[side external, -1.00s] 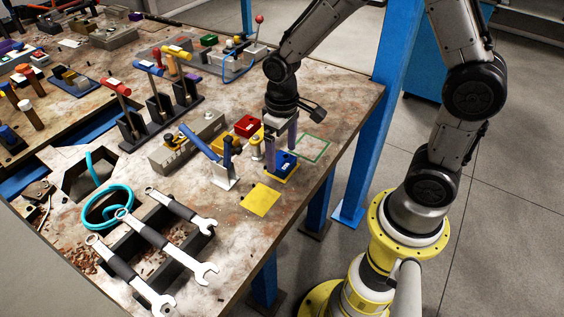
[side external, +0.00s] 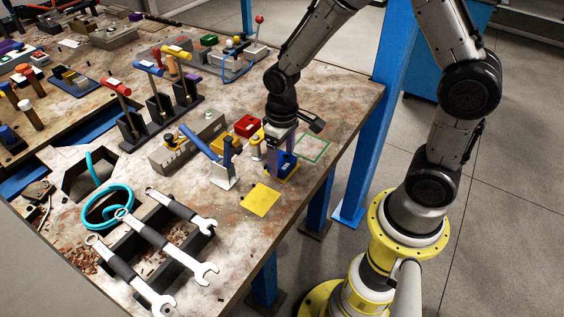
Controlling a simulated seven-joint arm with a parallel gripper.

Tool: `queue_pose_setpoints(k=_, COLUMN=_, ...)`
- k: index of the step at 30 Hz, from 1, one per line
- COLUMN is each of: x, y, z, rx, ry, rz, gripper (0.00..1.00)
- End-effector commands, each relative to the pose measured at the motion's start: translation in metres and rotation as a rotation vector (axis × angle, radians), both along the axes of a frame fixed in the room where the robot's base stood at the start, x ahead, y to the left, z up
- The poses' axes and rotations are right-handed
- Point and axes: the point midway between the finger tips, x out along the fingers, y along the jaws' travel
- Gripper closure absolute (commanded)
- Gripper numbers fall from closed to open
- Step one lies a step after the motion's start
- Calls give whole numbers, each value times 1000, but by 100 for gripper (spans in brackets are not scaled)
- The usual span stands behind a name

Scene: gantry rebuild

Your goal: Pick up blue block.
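The blue block (side external: 286,164) with a white mark on top sits on a yellow base on the table, near its right edge. My gripper (side external: 281,163) is lowered over it, pointing down. One purple-grey finger stands at the block's left side; the other is behind it, farther from the camera. The fingers are apart with the block between or just below them. I cannot tell whether they touch it. The far finger's tip and part of the block are hidden.
A flat yellow square (side external: 264,200) lies in front of the block. A green outlined square (side external: 313,148) is to its right. A red block (side external: 247,125) and a blue-handled clamp (side external: 215,157) stand close on the left. Wrenches (side external: 158,259) lie at front left.

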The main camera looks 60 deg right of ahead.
Motion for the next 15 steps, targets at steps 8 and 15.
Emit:
queue_pose_setpoints(k=8, x=1, y=0, z=1, rx=0, ry=-2, rz=0, gripper=92)
queue_pose_setpoints(k=15, x=2, y=0, z=15, rx=0, ry=-6, rz=0, gripper=92)
